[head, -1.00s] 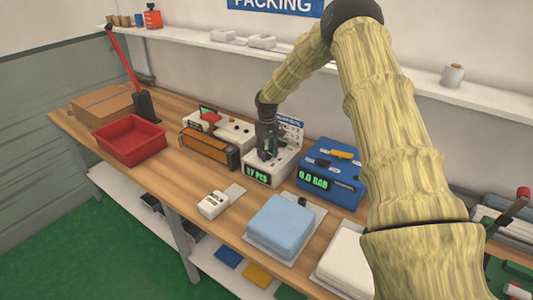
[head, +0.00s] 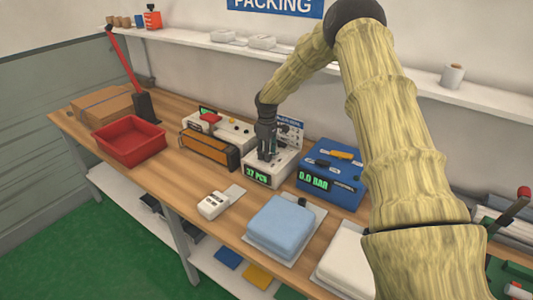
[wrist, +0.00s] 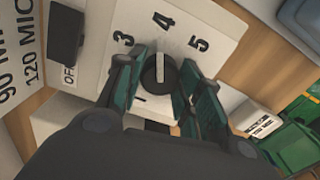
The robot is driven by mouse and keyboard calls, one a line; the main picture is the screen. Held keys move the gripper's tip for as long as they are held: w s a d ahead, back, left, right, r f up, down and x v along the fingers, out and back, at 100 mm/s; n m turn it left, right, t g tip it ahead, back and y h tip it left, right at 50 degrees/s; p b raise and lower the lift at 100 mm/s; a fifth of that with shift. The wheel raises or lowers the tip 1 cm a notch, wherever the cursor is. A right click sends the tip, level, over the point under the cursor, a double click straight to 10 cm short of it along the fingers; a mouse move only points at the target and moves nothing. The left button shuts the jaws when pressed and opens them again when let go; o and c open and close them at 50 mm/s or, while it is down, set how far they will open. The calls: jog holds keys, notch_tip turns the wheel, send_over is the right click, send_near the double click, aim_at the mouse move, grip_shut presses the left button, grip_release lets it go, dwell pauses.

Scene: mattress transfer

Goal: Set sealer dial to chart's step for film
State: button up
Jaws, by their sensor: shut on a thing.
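The sealer dial (wrist: 160,75) is a dark round knob with a white pointer line, on a white panel (wrist: 205,22) marked 1, 3, 4 and 5 in view. The line points up in the wrist view, at or very near the 4. My gripper (wrist: 162,92) is shut on the dial, a teal-padded finger on each side; it also shows in the head view (head: 266,152) over the small white box (head: 258,177). The chart (wrist: 25,70) shows only partly, with "90 MI" and "120 MIC" cut off; in the head view its text is too small to read.
A blue box (head: 330,185) reading 0.0 BAR stands close on the right. A white machine with an orange-brown front (head: 207,150) stands on the left. A red tray (head: 130,143) and a light-blue pad (head: 280,225) are on the bench. An OFF switch (wrist: 66,32) is near the dial.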

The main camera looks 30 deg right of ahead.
jog(key=shift+w+d+r, duration=0.15)
jog(key=shift+d+r, duration=0.05)
jog(key=shift+r, duration=0.05)
jog(key=o, duration=1)
jog(key=shift+o, duration=0.2)
jog(key=shift+a+f, duration=0.1)
notch_tip(320, 180, up, 12)
